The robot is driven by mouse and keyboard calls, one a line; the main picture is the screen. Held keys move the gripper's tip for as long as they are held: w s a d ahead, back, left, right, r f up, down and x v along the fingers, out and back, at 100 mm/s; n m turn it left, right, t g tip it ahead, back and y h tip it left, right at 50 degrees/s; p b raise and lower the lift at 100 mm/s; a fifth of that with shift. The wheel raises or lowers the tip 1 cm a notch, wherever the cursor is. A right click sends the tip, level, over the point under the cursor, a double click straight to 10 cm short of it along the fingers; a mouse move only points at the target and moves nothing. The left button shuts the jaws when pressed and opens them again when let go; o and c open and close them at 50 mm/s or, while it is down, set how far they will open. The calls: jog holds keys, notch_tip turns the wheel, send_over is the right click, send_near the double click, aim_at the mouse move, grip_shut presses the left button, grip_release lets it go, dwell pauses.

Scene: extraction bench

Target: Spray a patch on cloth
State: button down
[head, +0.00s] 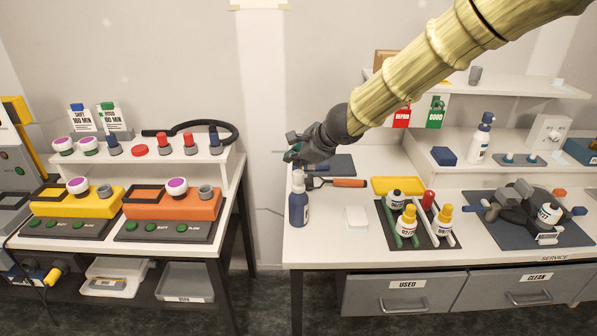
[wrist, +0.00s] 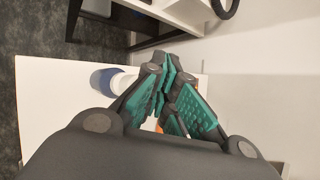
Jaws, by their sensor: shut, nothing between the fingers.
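My gripper (head: 291,154) is at the left end of the right-hand bench, above and behind a dark blue bottle (head: 298,208). In the wrist view its teal-padded fingers (wrist: 168,88) are together and hold nothing. The dark blue bottle stands upright; a blue and white shape (wrist: 103,79) beside the fingers in the wrist view appears to be it. A white bottle with a blue pump or spray top (head: 479,143) stands on the raised shelf at right. A small white folded pad (head: 356,218), possibly the cloth, lies flat on the bench. No sprayed patch can be made out.
An orange-handled tool (head: 348,183) and a yellow tray (head: 398,186) lie behind the pad. A dark rack with several small bottles (head: 417,239) is right of it. A gap separates this bench from the left bench (head: 228,180).

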aim_at(296, 173)
notch_tip(296, 173, up, 6)
jog(key=p, duration=0.5)
dwell(0.7)
